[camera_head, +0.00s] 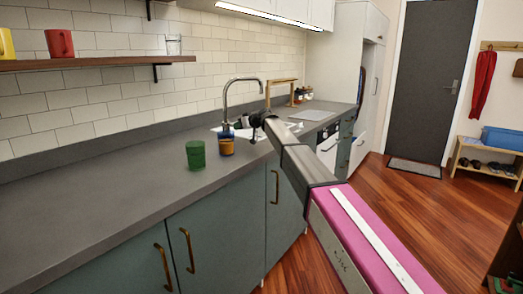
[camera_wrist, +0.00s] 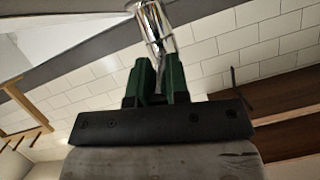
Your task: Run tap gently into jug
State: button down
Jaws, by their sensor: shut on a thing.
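A chrome tap (camera_head: 228,100) with a tall curved spout rises behind the counter edge at the sink. My gripper (camera_wrist: 160,65) has its dark green fingers closed around a narrow chrome part of the tap (camera_wrist: 155,27), seemingly its handle. In the head view my gripper (camera_head: 258,122) is at the sink, just right of the tap, with its fingertips hard to make out. A jug cannot be told for certain. A green cup (camera_head: 195,155) and an orange-and-blue container (camera_head: 227,146) stand on the counter left of and in front of the sink.
The grey counter (camera_head: 95,205) is clear at the left. A wooden shelf (camera_head: 100,62) above holds mugs and a glass. A wooden frame (camera_head: 283,92) and small jars (camera_head: 303,94) stand beyond the sink.

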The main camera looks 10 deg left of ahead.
jog(key=shift+w+d+n+g, duration=0.1)
jog(key=shift+w+n+g, duration=0.2)
jog(key=shift+w, duration=0.15)
jog(key=c, duration=0.9)
grip_release()
jog(key=shift+w+d, duration=0.1)
jog(key=shift+d, duration=0.05)
jog(key=shift+r, duration=0.1)
jog(key=shift+s+r, duration=0.15)
jog(key=shift+r, duration=0.6)
jog(key=shift+s+r, duration=0.1)
jog(key=shift+r, duration=0.6)
